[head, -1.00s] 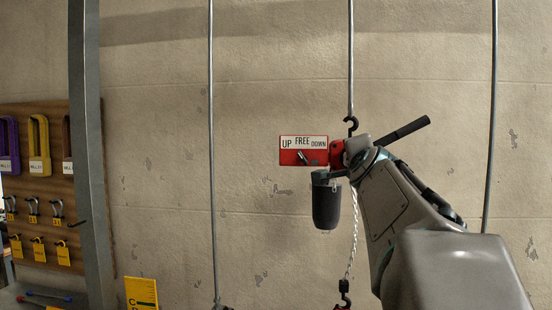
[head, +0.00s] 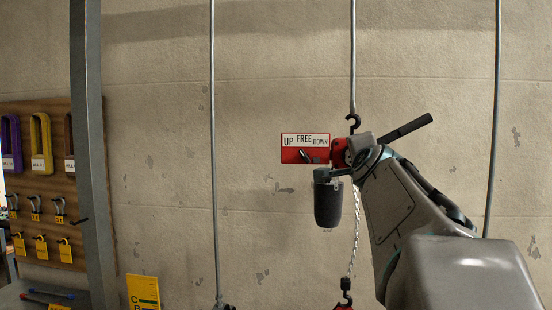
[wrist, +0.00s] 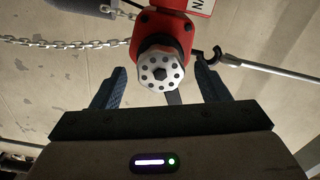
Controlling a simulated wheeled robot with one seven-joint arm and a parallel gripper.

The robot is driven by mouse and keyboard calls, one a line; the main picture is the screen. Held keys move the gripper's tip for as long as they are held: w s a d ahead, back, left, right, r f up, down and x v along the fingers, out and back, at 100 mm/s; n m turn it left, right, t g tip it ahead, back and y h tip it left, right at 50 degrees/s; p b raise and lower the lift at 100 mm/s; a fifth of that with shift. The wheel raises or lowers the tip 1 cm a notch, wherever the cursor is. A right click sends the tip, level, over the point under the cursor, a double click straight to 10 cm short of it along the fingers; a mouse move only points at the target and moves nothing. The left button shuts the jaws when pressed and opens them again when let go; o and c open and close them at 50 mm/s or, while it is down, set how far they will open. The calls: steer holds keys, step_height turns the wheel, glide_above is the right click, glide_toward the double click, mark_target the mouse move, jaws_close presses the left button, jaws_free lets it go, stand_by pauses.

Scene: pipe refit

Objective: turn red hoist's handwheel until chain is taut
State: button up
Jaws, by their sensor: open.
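The red hoist (head: 339,152) hangs from a dark hook on a vertical rod, partly hidden by my arm in the head view. Its pale round handwheel (wrist: 161,71), with a ring of dark holes, faces me in the wrist view. My gripper (wrist: 160,80) is open, one finger on each side of the handwheel, with gaps visible; contact cannot be told. The chain (head: 355,232) runs down from the hoist to a lower hook (head: 346,288) and looks slightly wavy. It also shows in the wrist view (wrist: 62,44). The hoist's UP/FREE/DOWN plate (head: 305,140) has a small selector; its setting is unclear.
A dark chain bag (head: 328,205) hangs below the hoist. A black-handled lever (head: 408,128) sticks out to the right. Other vertical rods (head: 214,150) stand to both sides. A grey post (head: 88,150) and a board with coloured shackles (head: 40,150) are at the left.

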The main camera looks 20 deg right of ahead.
steer(key=v, duration=0.6)
steer(key=shift+s+a+b, duration=0.25)
steer(key=shift+b, duration=0.2)
steer(key=w+a+f+n+g+y, duration=0.2)
steer(key=a+f+n+y, duration=0.4)
steer(key=f, duration=0.5)
steer(key=w+a+f+n+g+y, duration=0.15)
steer(key=a+f+n, duration=0.25)
steer(key=a+f, duration=0.6)
steer(key=s+a+f+n+g+y, duration=0.1)
steer(key=s+a+f+n+g, duration=0.3)
steer(key=s+f, duration=0.3)
steer(key=s+a+f+n+g, duration=0.5)
steer(key=s+f+n, duration=0.2)
steer(key=f, duration=0.7)
steer(key=shift+s+f+y, duration=0.2)
steer(key=shift+s+y, duration=0.15)
steer(key=shift+s, duration=0.1)
